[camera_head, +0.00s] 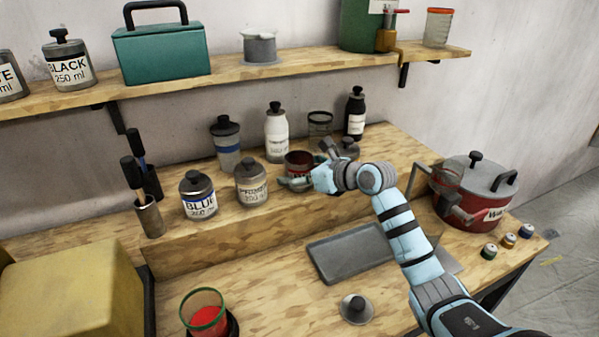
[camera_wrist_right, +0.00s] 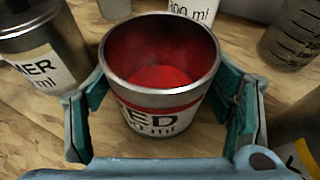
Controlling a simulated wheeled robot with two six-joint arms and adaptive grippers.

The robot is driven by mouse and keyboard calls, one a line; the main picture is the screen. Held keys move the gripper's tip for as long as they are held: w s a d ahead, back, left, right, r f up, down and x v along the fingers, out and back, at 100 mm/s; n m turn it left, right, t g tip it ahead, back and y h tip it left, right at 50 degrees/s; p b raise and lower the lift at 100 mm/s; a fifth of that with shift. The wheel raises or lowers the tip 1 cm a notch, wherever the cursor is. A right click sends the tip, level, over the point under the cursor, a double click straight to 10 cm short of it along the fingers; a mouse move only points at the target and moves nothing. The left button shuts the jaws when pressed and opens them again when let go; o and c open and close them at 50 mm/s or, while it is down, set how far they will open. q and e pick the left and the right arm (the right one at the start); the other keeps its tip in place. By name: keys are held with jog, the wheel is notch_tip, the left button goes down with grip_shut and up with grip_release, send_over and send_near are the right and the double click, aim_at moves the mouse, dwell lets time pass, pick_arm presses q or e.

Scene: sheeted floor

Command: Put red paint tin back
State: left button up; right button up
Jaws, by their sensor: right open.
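The red paint tin (camera_head: 299,161) stands upright and without a lid on the raised wooden step, to the right of the primer tin (camera_head: 251,182). In the right wrist view the red tin (camera_wrist_right: 160,98) shows red paint inside and a label ending in "ED". My right gripper (camera_head: 296,184) is open, with its teal-padded fingers (camera_wrist_right: 160,118) on either side of the tin. A small gap shows between the fingers and the tin wall. My left gripper is not in view.
The blue tin (camera_head: 198,196) and several bottles stand close by on the step. A grey tray (camera_head: 350,254) lies below my right arm, with a large lidded pot (camera_head: 472,191) to the right. A glass with red liquid (camera_head: 205,315) stands at the front.

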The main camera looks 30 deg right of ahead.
jog(key=shift+r, duration=0.1)
jog(key=shift+s+d+r, duration=0.15)
jog(key=shift+s, duration=0.05)
jog(key=v, duration=1.1)
jog(key=shift+s+b, duration=0.3)
jog(key=shift+b, duration=0.1)
jog(key=shift+r, duration=0.15)
